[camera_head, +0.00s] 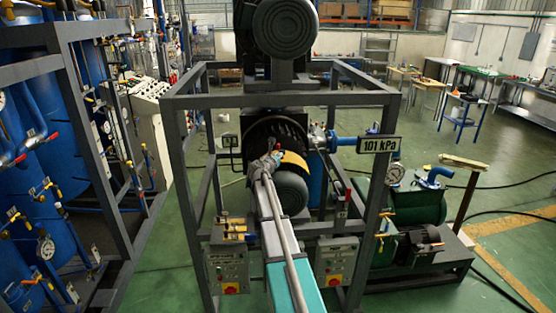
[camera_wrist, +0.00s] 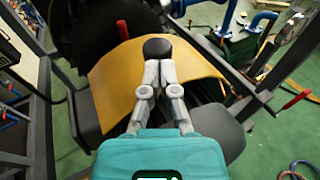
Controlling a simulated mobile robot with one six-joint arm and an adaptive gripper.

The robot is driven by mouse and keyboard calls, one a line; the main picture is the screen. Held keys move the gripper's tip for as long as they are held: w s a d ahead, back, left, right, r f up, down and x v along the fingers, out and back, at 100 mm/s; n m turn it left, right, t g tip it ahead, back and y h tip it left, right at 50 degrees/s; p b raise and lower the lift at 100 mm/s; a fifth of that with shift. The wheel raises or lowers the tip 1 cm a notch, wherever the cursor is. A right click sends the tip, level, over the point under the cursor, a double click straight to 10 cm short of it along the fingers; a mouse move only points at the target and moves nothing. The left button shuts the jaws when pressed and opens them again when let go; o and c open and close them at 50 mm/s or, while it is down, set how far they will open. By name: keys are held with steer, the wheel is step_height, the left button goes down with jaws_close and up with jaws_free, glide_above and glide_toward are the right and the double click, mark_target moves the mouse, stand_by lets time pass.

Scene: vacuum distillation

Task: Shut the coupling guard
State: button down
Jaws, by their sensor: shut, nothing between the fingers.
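The coupling guard is a curved yellow cover (camera_wrist: 117,80) in the wrist view, with a black knob (camera_wrist: 157,48) on it. Its yellow edge also shows in the head view (camera_head: 295,163), between the dark ribbed wheel and the grey motor. My gripper (camera_wrist: 159,64) is shut with nothing between its fingers. Its fingertips are at the near side of the black knob and hide part of it and of the yellow cover. I cannot tell whether they touch the knob. In the head view my gripper (camera_head: 274,157) is small, beside the guard's left end.
A grey frame (camera_head: 180,101) surrounds the machine, with uprights on both sides of my arm. Control boxes (camera_head: 228,265) with red switches hang at its front. A grey motor (camera_head: 291,190) is beneath the guard. A red-handled lever (camera_wrist: 296,100) stands to the right.

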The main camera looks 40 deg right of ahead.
steer(key=shift+w+d, duration=0.2)
steer(key=shift+d, duration=0.1)
steer(key=shift+d, duration=0.5)
steer(key=shift+a, duration=0.25)
steer(key=shift+w+d, duration=0.1)
steer(key=shift+w, duration=0.55)
steer(key=w+d, duration=0.8)
steer(key=w, duration=0.5)
steer(key=shift+w+d+r, duration=0.1)
